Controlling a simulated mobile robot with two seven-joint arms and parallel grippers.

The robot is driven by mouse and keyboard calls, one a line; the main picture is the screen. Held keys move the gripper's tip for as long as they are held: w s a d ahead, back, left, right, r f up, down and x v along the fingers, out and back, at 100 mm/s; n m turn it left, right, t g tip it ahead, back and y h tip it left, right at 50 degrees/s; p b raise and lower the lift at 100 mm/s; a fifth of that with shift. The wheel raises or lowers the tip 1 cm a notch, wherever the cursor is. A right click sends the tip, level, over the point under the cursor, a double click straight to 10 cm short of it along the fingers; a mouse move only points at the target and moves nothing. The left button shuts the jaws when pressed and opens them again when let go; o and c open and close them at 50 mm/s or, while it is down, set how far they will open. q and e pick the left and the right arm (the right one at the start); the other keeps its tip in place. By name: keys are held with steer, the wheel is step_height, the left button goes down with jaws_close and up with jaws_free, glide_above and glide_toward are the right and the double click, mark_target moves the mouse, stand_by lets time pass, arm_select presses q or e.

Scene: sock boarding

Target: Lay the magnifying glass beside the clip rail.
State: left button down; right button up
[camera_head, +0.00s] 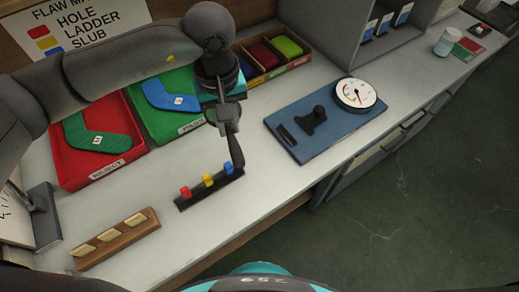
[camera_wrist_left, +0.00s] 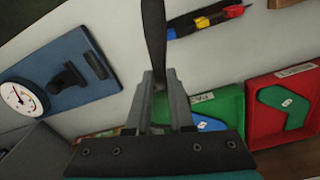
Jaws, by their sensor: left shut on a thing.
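The clip rail (camera_head: 209,189) is a black bar with red, yellow and blue clips, lying on the grey bench top. It also shows at the top of the left wrist view (camera_wrist_left: 208,21). My left gripper (camera_head: 228,115) is above the bench, behind the rail's blue-clip end in the head view. It is shut on a dark handle, the magnifying glass (camera_wrist_left: 154,38), which points away from the fingers. In the head view its dark end (camera_head: 236,150) shows close to the blue clip; I cannot tell its height. The lens is not clearly visible. My right gripper is not in view.
A red tray (camera_head: 66,177) and a green tray (camera_head: 155,133) hold sock shapes. A wooden card holder (camera_head: 117,239) lies at front left. A blue board (camera_head: 318,144) with a dial (camera_head: 356,94) stands right. Bare bench lies right of the rail.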

arm_select(q)
steer(key=w+d+r+n, duration=0.3)
steer(key=d+r, duration=0.4)
steer(key=d, duration=0.1)
steer(key=b, duration=0.2)
glide_above(264, 153)
step_height(264, 153, down, 16)
steer(key=shift+r, duration=0.2)
steer(key=shift+f+b, duration=0.4)
steer(key=shift+f, duration=1.6)
steer(key=shift+f, duration=0.15)
steer(key=c, duration=0.8)
jaws_free()
steer(key=shift+r, duration=0.2)
step_height(264, 153, up, 12)
steer(key=shift+f+p, duration=0.1)
steer(key=shift+p, duration=0.65)
